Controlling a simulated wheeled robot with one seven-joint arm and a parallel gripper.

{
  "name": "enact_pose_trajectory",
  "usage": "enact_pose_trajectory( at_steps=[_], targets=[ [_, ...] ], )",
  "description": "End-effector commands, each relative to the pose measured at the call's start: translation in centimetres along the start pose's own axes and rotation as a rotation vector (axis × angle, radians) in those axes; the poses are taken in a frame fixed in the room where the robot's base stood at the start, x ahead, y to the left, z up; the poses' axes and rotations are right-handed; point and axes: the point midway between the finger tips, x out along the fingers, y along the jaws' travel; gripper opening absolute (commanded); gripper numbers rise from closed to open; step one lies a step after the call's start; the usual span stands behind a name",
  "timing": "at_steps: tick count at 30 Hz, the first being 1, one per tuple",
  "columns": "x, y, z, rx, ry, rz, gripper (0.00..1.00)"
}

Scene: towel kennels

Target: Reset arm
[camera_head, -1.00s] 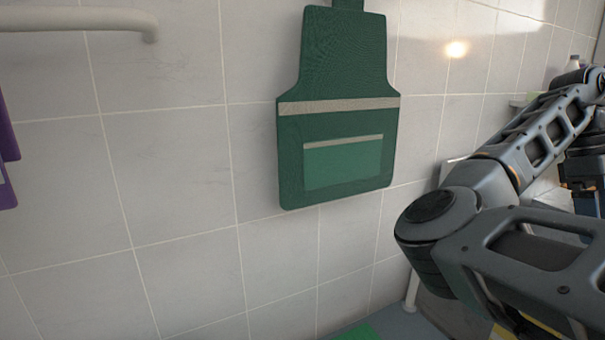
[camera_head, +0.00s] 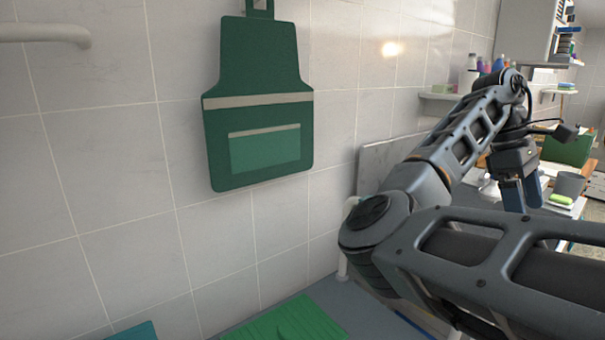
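My arm comes in from the lower right of the head view, bends at a large elbow joint, and runs up and back to the right. My gripper (camera_head: 522,193) hangs at its far end, pointing down, with two dark blue fingers. A narrow gap seems to show between the fingers, but they are small and partly dark, so I cannot tell how far apart they are. I see nothing held between them.
A green apron (camera_head: 258,100) hangs on the tiled wall, left of my arm. A green mat (camera_head: 290,322) lies low in front. Bottles (camera_head: 478,72) stand on a wall shelf (camera_head: 440,96). A grey cup (camera_head: 569,186) and a green sponge (camera_head: 561,199) are right of my gripper.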

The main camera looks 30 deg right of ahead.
Motion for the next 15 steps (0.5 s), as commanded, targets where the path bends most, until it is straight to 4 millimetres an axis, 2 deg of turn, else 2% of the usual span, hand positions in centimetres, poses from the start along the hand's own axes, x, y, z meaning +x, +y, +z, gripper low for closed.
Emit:
enact_pose_trajectory(
  at_steps=[8, 15],
  targets=[
    [2.2, 1.2, 0.2, 0.051, -0.047, 0.115, 0.94],
    [4.8, 2.9, 0.3, 0.111, -0.095, 0.293, 0.94]
  ],
)
